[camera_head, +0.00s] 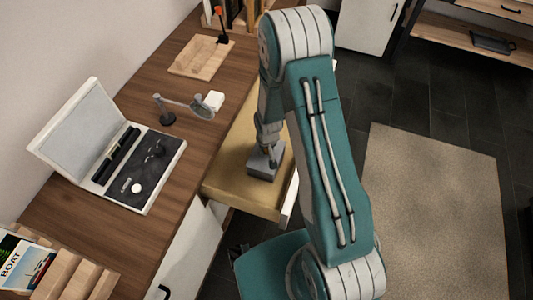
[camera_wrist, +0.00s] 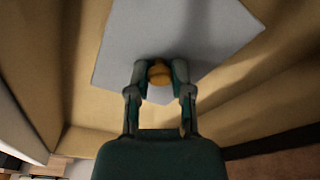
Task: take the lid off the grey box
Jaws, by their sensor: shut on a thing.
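The grey box (camera_head: 262,169) sits in an open, tan-lined drawer (camera_head: 230,186) below the tabletop. Its flat grey lid (camera_wrist: 190,28) fills the top of the wrist view, with a round orange-brown knob (camera_wrist: 160,73) on it. My gripper (camera_wrist: 160,70) has its two fingers on either side of the knob and is shut on it. In the head view my gripper (camera_head: 270,153) points down over the box, and my arm hides part of the drawer. I cannot tell whether the lid rests on the box or is raised from it.
The drawer walls stand close around the box. On the wooden desk (camera_head: 190,63) to the left are an open laptop-like case (camera_head: 115,150), a small lamp (camera_head: 190,105), a wooden board (camera_head: 200,57) and a book (camera_head: 22,262) near a wooden rack.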

